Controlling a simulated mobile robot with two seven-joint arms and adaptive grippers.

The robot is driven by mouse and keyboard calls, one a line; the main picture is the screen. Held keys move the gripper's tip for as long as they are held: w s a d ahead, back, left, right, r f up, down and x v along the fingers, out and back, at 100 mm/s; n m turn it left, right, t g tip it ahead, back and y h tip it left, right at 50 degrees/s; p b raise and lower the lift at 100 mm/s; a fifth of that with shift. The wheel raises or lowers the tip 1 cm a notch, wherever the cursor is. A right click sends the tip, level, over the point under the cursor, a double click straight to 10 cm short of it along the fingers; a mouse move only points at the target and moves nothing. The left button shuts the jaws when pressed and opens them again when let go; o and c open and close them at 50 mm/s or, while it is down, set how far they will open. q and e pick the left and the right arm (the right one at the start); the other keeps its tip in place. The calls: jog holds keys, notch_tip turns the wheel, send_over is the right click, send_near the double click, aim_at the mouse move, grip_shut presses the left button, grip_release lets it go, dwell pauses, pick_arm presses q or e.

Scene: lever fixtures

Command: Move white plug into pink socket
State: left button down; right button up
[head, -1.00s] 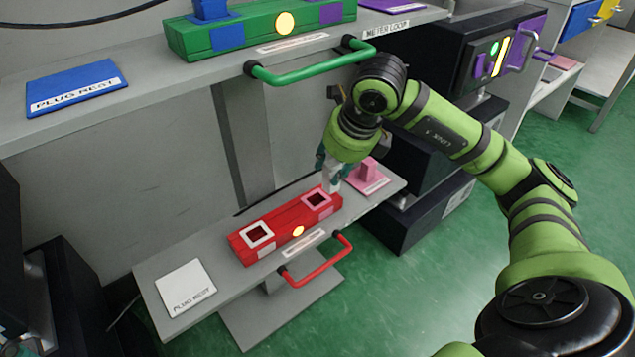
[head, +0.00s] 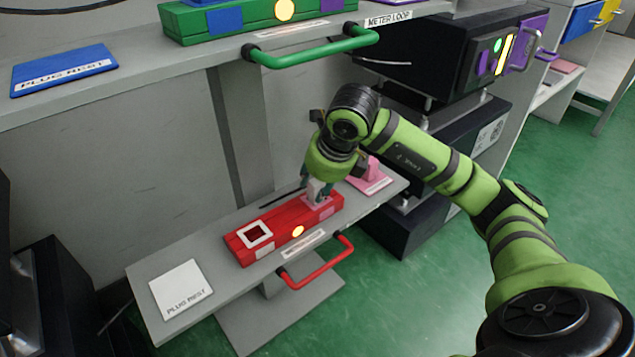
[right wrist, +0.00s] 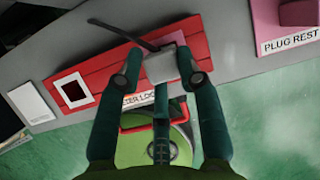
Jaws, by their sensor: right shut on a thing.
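My right gripper (head: 318,188) is shut on the white plug (head: 314,187) over the right end of the red box (head: 283,226). In the right wrist view the plug (right wrist: 160,67) sits between the two fingertips (right wrist: 160,78). The pink socket (head: 325,202) is directly under the plug and mostly covered by it and the fingers. I cannot tell whether the plug is inside the socket or just above it. The white-framed socket (head: 268,238) at the box's left end is empty. My left gripper is not in view.
A white plug rest (head: 181,289) lies empty at the shelf's left. A pink plug on a pink rest (head: 372,184) stands close right of the gripper. A red handle (head: 318,270) juts from the shelf front. A green handle (head: 315,52) juts from the upper shelf.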

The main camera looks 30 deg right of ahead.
jog(key=o, duration=1.1)
jog(key=shift+o, duration=0.2)
